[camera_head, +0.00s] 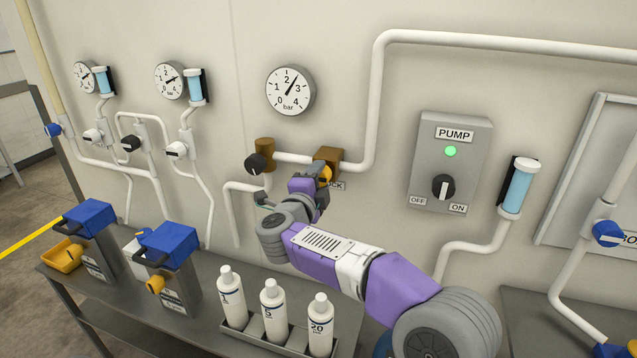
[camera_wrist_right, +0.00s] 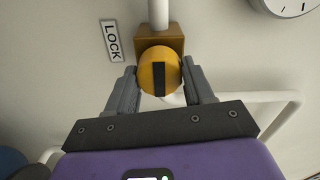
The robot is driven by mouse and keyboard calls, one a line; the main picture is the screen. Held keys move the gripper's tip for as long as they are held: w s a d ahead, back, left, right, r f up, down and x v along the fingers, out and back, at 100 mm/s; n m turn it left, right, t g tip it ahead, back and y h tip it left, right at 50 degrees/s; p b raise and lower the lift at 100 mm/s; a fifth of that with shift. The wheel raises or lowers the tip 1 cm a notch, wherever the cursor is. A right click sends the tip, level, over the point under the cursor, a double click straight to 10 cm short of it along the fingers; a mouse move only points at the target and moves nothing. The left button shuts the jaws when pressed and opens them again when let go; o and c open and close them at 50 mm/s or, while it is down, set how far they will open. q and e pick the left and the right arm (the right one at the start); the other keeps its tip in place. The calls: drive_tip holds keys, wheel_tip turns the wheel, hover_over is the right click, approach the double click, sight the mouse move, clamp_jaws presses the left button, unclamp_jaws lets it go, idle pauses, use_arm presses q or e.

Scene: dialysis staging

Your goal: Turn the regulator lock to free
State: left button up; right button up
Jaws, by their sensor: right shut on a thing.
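The regulator lock is a round orange-yellow knob (camera_wrist_right: 152,72) with a black bar, on a brown block (camera_wrist_right: 146,44) in the pipe. In the wrist view the bar runs up and down the picture. A LOCK label (camera_wrist_right: 112,41) is on the wall beside it. In the head view the knob (camera_head: 326,174) shows only partly behind my right gripper (camera_head: 309,187). My right gripper, also in the wrist view (camera_wrist_right: 160,78), has one finger on each side of the knob and is shut on it. My left gripper is not in view.
A brown valve with a black knob (camera_head: 259,163) sits left of the lock. A gauge (camera_head: 290,91) hangs above, its needle between 2 and 3. The pump box (camera_head: 450,162) with a green light is to the right. White bottles (camera_head: 272,312) stand in a rack below my arm.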

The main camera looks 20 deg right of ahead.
idle(0.4)
drive_tip(key=o, duration=1)
drive_tip(key=v, duration=0.7)
drive_tip(key=shift+s+a+p, duration=0.2)
drive_tip(key=shift+s+p, duration=0.1)
drive_tip(key=shift+p, duration=0.1)
